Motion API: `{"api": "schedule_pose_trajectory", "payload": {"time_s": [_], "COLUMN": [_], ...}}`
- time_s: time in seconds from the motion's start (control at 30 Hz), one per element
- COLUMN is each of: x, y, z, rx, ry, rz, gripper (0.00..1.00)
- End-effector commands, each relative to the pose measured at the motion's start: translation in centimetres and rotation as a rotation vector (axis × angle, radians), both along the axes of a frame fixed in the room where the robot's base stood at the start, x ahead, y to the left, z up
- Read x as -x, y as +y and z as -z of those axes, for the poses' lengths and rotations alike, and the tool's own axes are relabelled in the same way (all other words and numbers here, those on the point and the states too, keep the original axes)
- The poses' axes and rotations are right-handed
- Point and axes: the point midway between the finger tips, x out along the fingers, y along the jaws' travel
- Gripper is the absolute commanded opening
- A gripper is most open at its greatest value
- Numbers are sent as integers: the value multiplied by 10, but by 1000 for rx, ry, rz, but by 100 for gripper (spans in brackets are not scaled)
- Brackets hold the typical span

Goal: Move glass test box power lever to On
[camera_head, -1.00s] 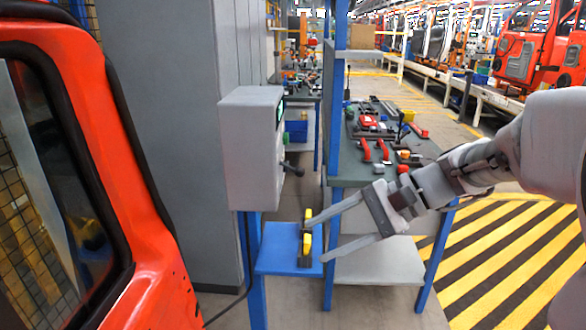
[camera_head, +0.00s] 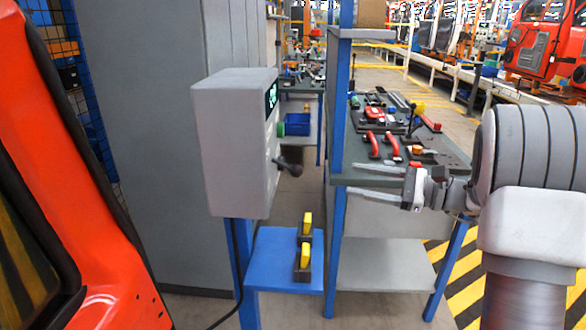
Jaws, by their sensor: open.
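The grey test box (camera_head: 238,145) stands on a blue post left of centre, its narrow front facing right with a small green display near the top. A dark lever (camera_head: 288,164) sticks out to the right from that front; its labels cannot be read. My gripper (camera_head: 360,180) is to the right of the lever and apart from it. Its two long grey fingers point left, spread apart, with nothing between them. It appears in front of the workbench edge.
A blue shelf (camera_head: 268,272) below the box bears two yellow-and-black items (camera_head: 305,240). A workbench (camera_head: 400,178) with red-handled tools stands behind my gripper. An orange-red car door (camera_head: 70,190) fills the left.

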Motion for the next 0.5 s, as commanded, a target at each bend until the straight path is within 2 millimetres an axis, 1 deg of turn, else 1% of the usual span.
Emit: {"api": "schedule_pose_trajectory", "payload": {"time_s": [0.03, 0.5], "x": [-2, -32], "y": [10, 107], "z": [1, 1], "rx": [1, 2], "ry": [0, 0], "rz": [-5, -5], "gripper": [61, 61]}}
